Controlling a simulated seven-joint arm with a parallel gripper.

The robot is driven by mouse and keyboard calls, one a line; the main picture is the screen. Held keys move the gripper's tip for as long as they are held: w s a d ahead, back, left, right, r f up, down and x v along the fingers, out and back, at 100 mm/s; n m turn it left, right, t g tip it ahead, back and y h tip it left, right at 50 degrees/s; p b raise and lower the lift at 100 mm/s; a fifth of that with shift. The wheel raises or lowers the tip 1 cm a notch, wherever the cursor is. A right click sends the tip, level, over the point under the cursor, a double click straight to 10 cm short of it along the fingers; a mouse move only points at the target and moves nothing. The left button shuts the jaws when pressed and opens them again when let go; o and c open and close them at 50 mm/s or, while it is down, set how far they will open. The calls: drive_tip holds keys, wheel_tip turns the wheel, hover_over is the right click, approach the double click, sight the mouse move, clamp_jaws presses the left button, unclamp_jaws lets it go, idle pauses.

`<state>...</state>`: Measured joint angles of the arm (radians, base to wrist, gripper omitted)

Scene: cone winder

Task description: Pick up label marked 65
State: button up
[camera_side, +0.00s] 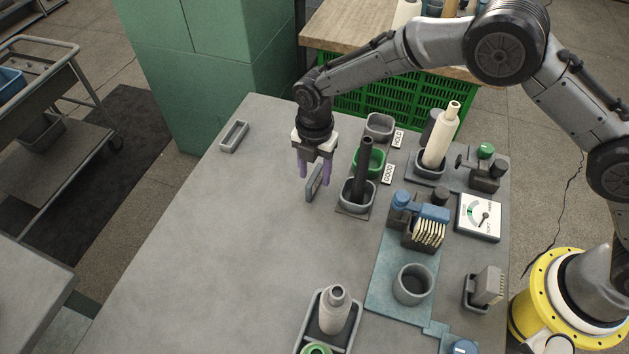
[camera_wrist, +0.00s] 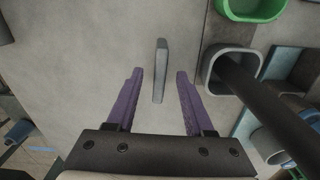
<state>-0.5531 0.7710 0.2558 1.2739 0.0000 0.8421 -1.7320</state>
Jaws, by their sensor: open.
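A thin grey upright plate (camera_side: 314,186) stands on the grey table beside the dark rod's cup; in the wrist view it shows edge-on as a narrow grey strip (camera_wrist: 161,75). No number can be read on it, so I cannot tell whether it is the label marked 65. My gripper (camera_side: 314,174) points down at it with its two purple fingers apart. In the wrist view the fingertips (camera_wrist: 159,73) lie on either side of the strip, with a gap on each side. Several cream labels (camera_side: 429,233) stand in a dark rack, their markings too small to read.
A grey cup (camera_side: 357,196) holding a tall dark rod (camera_side: 365,165) stands close right of the plate. Behind it are a green bin (camera_side: 370,161) and a grey bin (camera_side: 379,126). A cream cone (camera_side: 440,138) stands farther right. The table's left side is mostly clear.

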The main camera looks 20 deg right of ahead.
drive_tip(key=shift+f, duration=0.9)
clamp_jaws()
